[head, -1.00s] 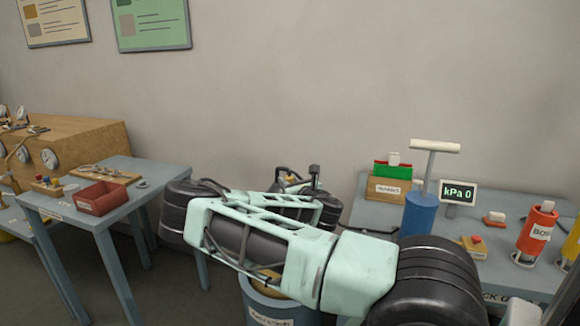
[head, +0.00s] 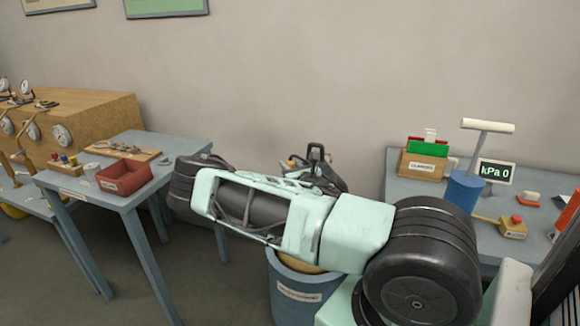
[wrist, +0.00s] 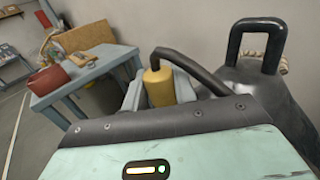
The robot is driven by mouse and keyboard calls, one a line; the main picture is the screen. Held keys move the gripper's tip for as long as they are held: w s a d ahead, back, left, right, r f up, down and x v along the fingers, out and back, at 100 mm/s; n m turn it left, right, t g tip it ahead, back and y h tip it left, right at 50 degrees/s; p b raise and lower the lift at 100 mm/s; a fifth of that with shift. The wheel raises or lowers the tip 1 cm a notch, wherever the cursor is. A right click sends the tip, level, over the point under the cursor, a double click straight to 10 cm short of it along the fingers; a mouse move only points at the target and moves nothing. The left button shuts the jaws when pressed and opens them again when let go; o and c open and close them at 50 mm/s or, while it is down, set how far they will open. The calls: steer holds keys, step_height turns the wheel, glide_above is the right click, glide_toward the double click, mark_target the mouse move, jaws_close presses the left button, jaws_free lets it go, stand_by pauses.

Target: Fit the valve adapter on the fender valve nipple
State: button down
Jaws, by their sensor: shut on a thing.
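My gripper (wrist: 158,92) is shut on a yellow cylindrical piece (wrist: 158,88), likely the valve adapter, with a black hose bending from its top to the right. In the wrist view a dark grey rounded body with a black loop handle (wrist: 258,45), likely the fender, stands just right of the gripper. Its loop also shows in the head view (head: 317,152), behind my arm. I cannot make out a valve nipple. The adapter and nipple are not seen touching. In the head view my arm hides most of the gripper and the fender.
A blue labelled bin (head: 297,292) stands below my arm. The left table holds a red tray (head: 124,177) and a wooden board. The right table holds a blue pump (head: 464,190), a kPa display (head: 495,172) reading 0, and a card box (head: 422,166).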

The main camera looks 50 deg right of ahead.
steer(key=shift+f, duration=0.2)
steer(key=shift+f+b, duration=2.15)
steer(key=shift+f, duration=0.1)
steer(key=shift+f+b, duration=0.2)
steer(key=shift+b, duration=0.15)
steer(key=shift+f+b, duration=0.75)
steer(key=shift+f, duration=0.05)
steer(key=shift+f+b, duration=0.35)
steer(key=shift+f, duration=0.25)
steer(key=c, duration=1)
jaws_free()
steer(key=shift+c, duration=0.2)
